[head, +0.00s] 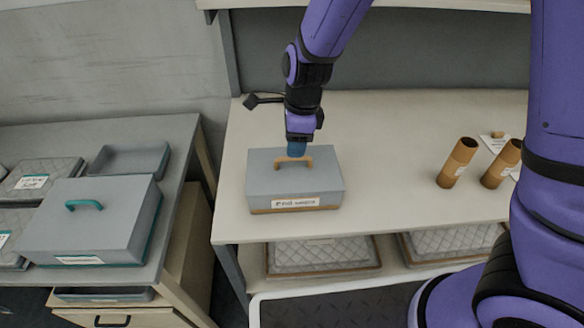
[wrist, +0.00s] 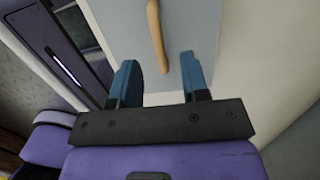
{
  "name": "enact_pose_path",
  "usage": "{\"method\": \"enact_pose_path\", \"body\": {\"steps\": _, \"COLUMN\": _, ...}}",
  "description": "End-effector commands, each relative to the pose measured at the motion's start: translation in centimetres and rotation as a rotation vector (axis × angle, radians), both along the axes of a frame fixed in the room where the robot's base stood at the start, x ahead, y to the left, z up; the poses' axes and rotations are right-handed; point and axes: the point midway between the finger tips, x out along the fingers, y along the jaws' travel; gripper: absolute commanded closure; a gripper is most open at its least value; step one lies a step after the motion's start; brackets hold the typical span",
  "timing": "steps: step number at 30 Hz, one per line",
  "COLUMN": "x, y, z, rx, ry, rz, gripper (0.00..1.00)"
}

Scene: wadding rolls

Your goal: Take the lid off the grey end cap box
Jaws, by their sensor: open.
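The grey end cap box (head: 297,190) stands on the pale bench, its lid (head: 318,160) on. A tan arched handle (head: 294,160) tops the lid, and a white label is on the front. My gripper (head: 297,149) is over the lid at the handle, blue fingers pointing down. In the wrist view, my gripper (wrist: 159,62) is open, with the near end of the handle (wrist: 156,35) showing between its two fingertips, over the grey lid (wrist: 188,28). I cannot tell whether the fingers touch the handle.
Two brown tubes (head: 458,162) stand on the bench at right, beside a small white card (head: 494,141). A grey box with a teal handle (head: 93,220) and an open tray (head: 131,159) are on the left table. Quilted pads (head: 318,254) lie on the shelf below. Bench around the box is clear.

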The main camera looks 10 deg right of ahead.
Motion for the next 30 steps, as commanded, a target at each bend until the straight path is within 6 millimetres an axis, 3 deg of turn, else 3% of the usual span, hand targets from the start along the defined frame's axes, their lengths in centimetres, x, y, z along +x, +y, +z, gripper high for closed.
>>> {"method": "enact_pose_path", "body": {"steps": 12, "x": 0.0, "y": 0.4, "z": -4.6, "rx": -0.001, "ry": 0.001, "rz": 0.000, "gripper": 0.58}}
{"method": "enact_pose_path", "body": {"steps": 23, "x": 0.0, "y": 0.5, "z": -5.3, "rx": 0.001, "ry": -0.001, "rz": 0.000, "gripper": 0.58}}
{"method": "enact_pose_path", "body": {"steps": 28, "x": 0.0, "y": 0.5, "z": -5.3, "rx": 0.001, "ry": -0.001, "rz": 0.000, "gripper": 0.97}}
{"method": "enact_pose_path", "body": {"steps": 30, "x": 0.0, "y": 0.5, "z": -5.3, "rx": 0.001, "ry": -0.001, "rz": 0.000, "gripper": 1.00}}
